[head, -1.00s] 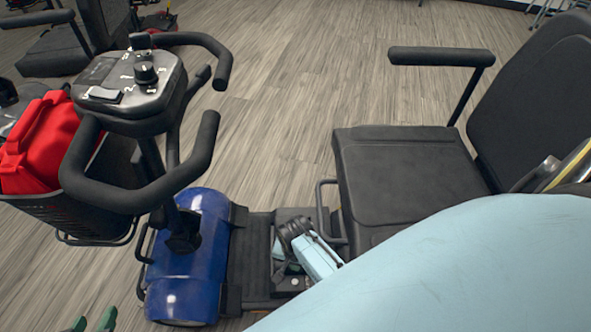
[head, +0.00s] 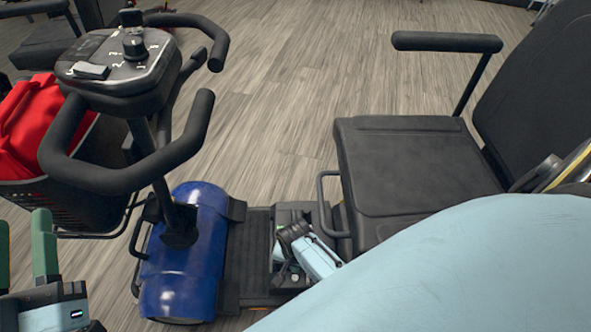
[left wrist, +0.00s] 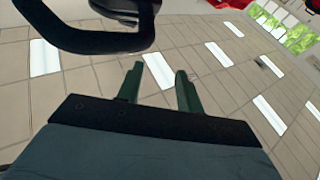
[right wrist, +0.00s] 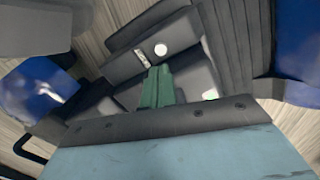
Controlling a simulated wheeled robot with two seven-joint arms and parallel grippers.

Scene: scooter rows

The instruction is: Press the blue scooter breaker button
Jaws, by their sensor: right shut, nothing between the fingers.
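The blue scooter has a glossy blue body (head: 188,258), a tiller console (head: 118,62) and a black seat (head: 415,170). A dark panel at the floorboard's rear, below the seat, shows in the right wrist view with a white round spot (right wrist: 161,50) and a small pale rectangle (right wrist: 141,54). I cannot tell which is the breaker button. My right gripper (right wrist: 157,72) is shut and empty, its green fingertips just short of the white spot or at it; contact is unclear. My left gripper (head: 24,245) is open and empty, left of the scooter; its fingers also show in the left wrist view (left wrist: 157,82).
A basket (head: 60,205) with a red bag (head: 45,130) hangs at the tiller's front. Black handlebars (head: 130,170) stand above my left gripper. An armrest (head: 445,42) juts over the seat. Open wooden floor (head: 270,90) lies beyond the scooter.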

